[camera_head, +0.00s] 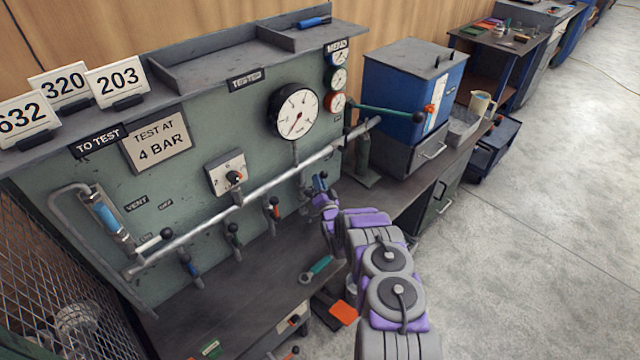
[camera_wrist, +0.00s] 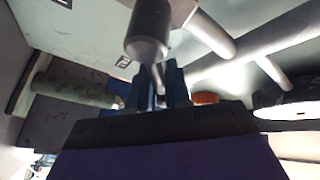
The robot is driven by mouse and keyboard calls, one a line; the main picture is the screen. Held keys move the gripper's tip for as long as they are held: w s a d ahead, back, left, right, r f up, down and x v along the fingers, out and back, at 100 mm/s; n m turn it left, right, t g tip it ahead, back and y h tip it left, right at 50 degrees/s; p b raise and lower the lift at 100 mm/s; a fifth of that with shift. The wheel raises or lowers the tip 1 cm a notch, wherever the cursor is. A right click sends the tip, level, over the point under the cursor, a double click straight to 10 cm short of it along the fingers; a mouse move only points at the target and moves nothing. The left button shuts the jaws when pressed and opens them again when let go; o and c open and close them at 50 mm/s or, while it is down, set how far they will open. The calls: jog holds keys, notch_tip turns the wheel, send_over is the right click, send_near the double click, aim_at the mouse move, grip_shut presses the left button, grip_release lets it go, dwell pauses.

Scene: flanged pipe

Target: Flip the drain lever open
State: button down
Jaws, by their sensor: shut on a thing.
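My gripper (camera_head: 319,184) is at the right part of the test panel, below the long grey pipe (camera_head: 262,190). In the wrist view its blue fingers (camera_wrist: 165,84) are close together around a thin part, most likely a lever, mostly hidden by the fingers. A grey rounded fitting (camera_wrist: 147,35) is just above the fingertips. I cannot read a drain label.
A large gauge (camera_head: 294,112) and a selector plate (camera_head: 227,174) are on the panel. A blue cabinet (camera_head: 413,85) stands at the right. A green-handled tool (camera_head: 318,268) lies on the bench.

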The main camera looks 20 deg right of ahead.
jog(key=shift+f, duration=0.2)
jog(key=c, duration=1.1)
grip_release()
jog(key=shift+r, duration=0.1)
jog(key=shift+c, duration=0.2)
